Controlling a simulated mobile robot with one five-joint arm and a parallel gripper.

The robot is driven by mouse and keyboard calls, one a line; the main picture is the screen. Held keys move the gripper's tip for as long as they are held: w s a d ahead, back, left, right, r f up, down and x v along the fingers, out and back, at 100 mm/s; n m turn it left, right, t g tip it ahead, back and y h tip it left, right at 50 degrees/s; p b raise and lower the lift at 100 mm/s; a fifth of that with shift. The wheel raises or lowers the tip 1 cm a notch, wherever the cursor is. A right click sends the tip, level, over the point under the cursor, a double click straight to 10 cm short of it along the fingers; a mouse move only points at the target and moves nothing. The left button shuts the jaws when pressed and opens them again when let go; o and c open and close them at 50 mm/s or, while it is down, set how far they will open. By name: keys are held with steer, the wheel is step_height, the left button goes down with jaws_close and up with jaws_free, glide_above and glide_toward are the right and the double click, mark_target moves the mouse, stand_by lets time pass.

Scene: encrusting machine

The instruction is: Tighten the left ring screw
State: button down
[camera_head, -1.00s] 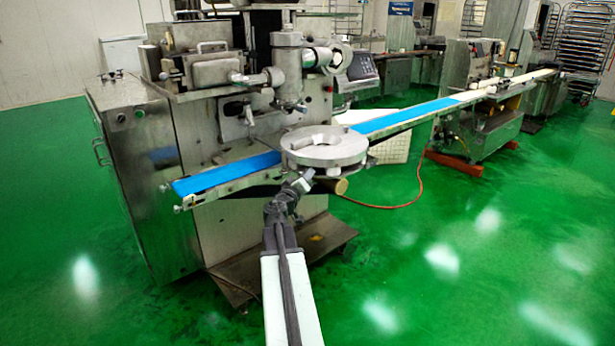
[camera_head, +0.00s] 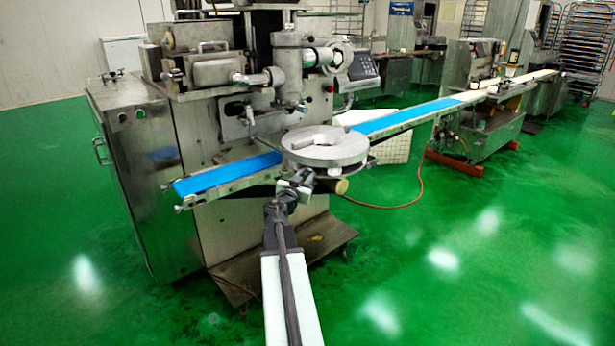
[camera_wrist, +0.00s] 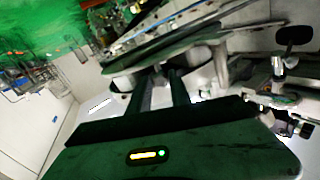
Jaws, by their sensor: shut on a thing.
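The round metal ring (camera_head: 325,151) sits level above the blue belt on the front of the machine. My gripper (camera_head: 302,176) is at the ring's near left edge, just under its rim. In the wrist view the ring's edge (camera_wrist: 165,45) runs across the top, tilted. There my two dark fingers (camera_wrist: 160,74) reach up to its underside and are shut on the left ring screw. The screw is mostly hidden between the fingertips, so I cannot tell how far it is turned.
The blue conveyor belt (camera_head: 225,173) extends to both sides of the ring. A tan roller end (camera_head: 341,187) sits close to the right of my gripper. A red hose (camera_head: 420,190) lies on the green floor. The floor at the front right is clear.

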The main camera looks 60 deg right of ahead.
steer(key=shift+s+d+m, duration=0.15)
steer(key=shift+s+m, duration=0.05)
steer(key=shift+m, duration=0.7)
steer(key=c, duration=1.2)
jaws_free()
steer(key=shift+s, duration=0.1)
steer(key=shift+a, duration=0.4)
steer(key=v, duration=0.7)
steer(key=shift+a, duration=0.1)
